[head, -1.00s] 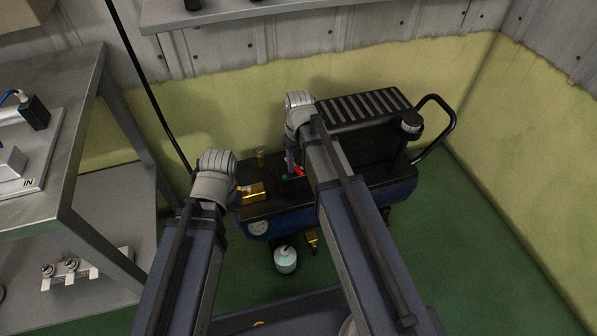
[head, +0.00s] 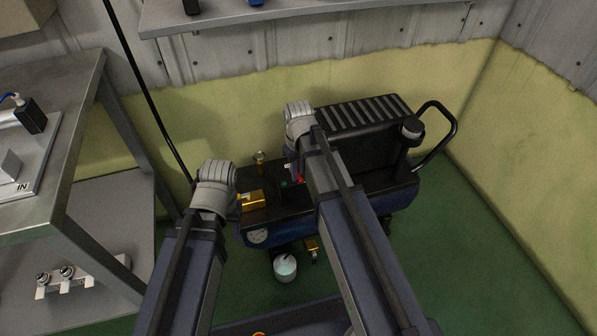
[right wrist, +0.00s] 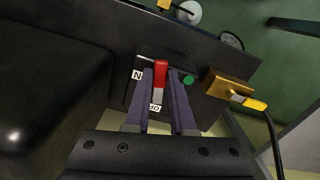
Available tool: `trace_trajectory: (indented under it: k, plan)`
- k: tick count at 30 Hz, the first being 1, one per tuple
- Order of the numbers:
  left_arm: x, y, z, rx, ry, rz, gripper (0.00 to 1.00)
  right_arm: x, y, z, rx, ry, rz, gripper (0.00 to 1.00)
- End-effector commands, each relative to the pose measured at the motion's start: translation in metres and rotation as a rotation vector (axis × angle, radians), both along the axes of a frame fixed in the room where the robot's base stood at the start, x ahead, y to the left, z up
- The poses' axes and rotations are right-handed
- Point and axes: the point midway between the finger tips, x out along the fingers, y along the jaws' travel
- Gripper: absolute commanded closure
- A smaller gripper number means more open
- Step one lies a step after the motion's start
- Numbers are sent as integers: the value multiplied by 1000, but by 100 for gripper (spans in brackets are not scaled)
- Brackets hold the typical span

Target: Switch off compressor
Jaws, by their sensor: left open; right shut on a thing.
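The compressor (head: 392,200) has a dark blue tank and a black top, and stands on the green floor by the wall. Its red switch lever (right wrist: 160,72) shows in the right wrist view, beside white labels reading "N" (right wrist: 137,74) and "OF", both partly covered. My right gripper (right wrist: 159,85) is shut on the red lever, one purple finger on each side; in the head view the lever (head: 300,180) is a small red spot by the right wrist. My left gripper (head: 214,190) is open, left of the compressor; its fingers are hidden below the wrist.
A brass block (head: 252,200) with a yellow-handled valve (right wrist: 250,102) and a green button (right wrist: 188,80) lie close to the switch. A grey metal table (head: 65,150) stands at the left. Free floor lies at the right.

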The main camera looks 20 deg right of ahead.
Motion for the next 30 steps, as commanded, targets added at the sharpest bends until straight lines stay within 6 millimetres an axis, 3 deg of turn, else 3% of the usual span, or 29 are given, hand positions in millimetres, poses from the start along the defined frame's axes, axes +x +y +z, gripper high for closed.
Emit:
trace_trajectory:
  k: [8,19,29,30]
  plan:
    - [0,0,0,0,0,0,50,0,0,0,0,0,-4,100]
    - [0,0,0,0,0,0,50,-2,10,0,0,0,-242,100]
    - [0,0,0,0,0,0,50,-2,11,0,1,0,-265,100]
    - [0,0,0,0,0,0,50,-2,11,0,1,0,-265,76]
